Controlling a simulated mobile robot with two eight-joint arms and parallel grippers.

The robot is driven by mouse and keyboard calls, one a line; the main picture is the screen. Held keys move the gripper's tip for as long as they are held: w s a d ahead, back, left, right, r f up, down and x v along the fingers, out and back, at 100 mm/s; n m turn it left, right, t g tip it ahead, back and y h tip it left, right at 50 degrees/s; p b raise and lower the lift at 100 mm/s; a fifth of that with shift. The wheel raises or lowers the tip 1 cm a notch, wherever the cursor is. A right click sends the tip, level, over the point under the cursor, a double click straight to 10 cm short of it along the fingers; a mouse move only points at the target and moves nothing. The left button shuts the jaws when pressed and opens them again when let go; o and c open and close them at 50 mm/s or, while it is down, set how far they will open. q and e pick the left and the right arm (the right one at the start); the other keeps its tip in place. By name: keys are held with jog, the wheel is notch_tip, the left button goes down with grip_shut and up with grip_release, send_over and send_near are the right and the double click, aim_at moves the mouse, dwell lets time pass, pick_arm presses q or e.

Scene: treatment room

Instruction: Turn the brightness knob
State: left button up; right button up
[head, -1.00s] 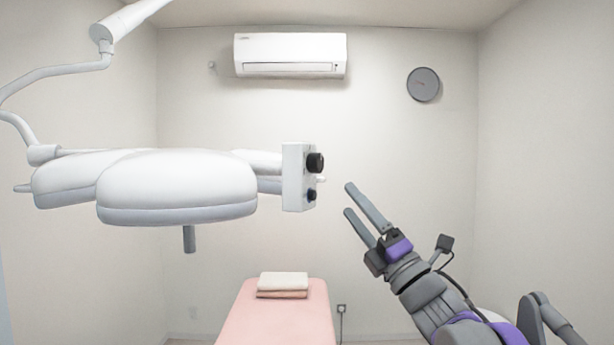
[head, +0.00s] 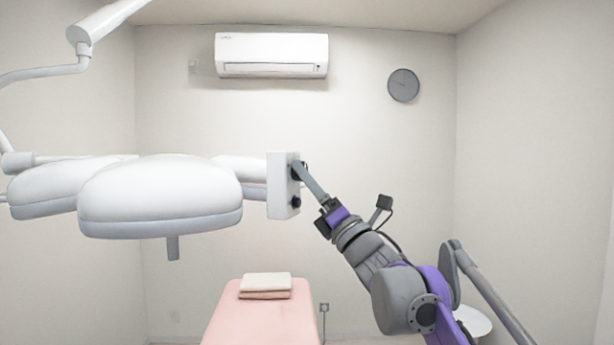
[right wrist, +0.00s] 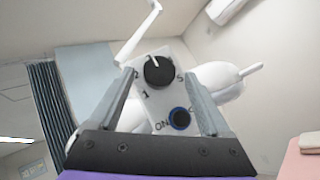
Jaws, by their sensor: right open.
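The surgical lamp's white control box (head: 281,186) hangs at the right end of the lamp heads in the head view. Its upper black knob is mostly hidden there behind my right fingers. In the right wrist view the black brightness knob (right wrist: 159,71) shows a white pointer line and numbers around it. A smaller dark knob with a blue ring (right wrist: 180,118), marked ON, sits below it. My right gripper (head: 302,170) is open, its fingertips at the box. In the wrist view its fingers (right wrist: 158,82) stand either side of the upper knob, apart from it. My left gripper is not in view.
The white lamp heads (head: 160,197) fill the left of the head view, hung from a jointed arm (head: 95,25). A pink treatment bed (head: 262,322) with folded towels (head: 265,286) stands below. The air around the box's right side is free except for my arm.

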jog(key=shift+w+a+r, duration=0.15)
jog(key=shift+c, duration=0.7)
grip_shut()
